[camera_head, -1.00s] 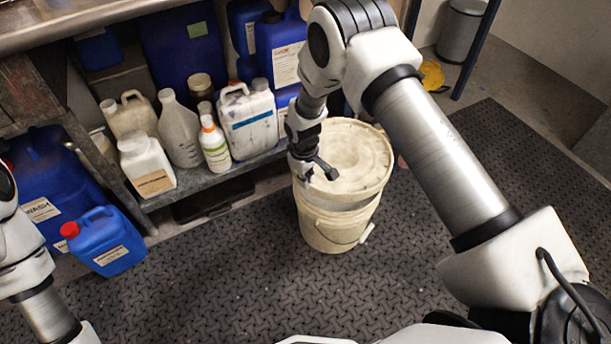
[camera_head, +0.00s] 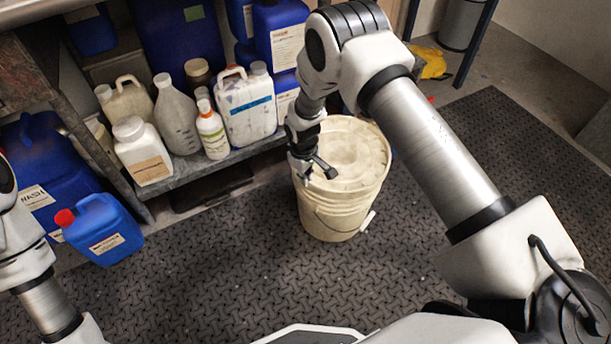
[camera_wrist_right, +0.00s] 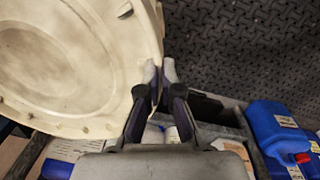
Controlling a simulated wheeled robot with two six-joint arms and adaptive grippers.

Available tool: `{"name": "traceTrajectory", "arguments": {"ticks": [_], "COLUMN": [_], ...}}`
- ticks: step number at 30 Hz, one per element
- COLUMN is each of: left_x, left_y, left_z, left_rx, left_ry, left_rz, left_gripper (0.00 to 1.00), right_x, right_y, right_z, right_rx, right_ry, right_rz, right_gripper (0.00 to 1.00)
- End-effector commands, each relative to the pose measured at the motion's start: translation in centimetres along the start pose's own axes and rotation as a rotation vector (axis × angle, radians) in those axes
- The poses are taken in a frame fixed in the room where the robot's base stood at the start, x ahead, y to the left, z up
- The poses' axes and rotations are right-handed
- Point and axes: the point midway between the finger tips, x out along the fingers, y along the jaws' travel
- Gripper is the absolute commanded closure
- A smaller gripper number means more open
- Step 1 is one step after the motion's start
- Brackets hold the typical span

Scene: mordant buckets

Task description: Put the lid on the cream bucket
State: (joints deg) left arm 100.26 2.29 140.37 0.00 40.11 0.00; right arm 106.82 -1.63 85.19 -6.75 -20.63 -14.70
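The cream lid (camera_head: 352,150) lies level over the mouth of the cream bucket (camera_head: 335,222), which stands upright on the floor mat. I cannot tell whether its rim is fully seated all round. My right gripper (camera_head: 325,172) is at the lid's near left edge. In the right wrist view the lid (camera_wrist_right: 75,60) fills the left side, and the two fingertips of my right gripper (camera_wrist_right: 160,73) are close together, with the lid's rim between them. My left arm shows at the left edge of the head view, but its fingers are out of view.
A low shelf (camera_head: 205,180) with several bottles and jugs stands behind and left of the bucket. A blue jug with a red cap (camera_head: 103,230) stands on the floor at left. The dark mat (camera_head: 235,285) in front is clear. A yellow item (camera_head: 432,64) lies behind.

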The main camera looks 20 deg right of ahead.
Motion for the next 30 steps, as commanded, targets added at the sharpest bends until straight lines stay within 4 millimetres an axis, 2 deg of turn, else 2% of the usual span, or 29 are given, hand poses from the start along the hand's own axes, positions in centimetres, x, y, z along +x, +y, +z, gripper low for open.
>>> {"name": "traceTrajectory", "arguments": {"ticks": [30], "left_x": [-0.76], "left_y": [0.00], "left_z": [0.00], "left_rx": [0.000], "left_ry": [0.000], "left_rz": [0.000], "left_gripper": [0.60], "right_x": [-0.03], "right_y": [-0.02], "right_z": [0.03], "right_rx": [0.000], "right_ry": [0.000], "right_rz": [0.000], "right_gripper": [1.00]}}
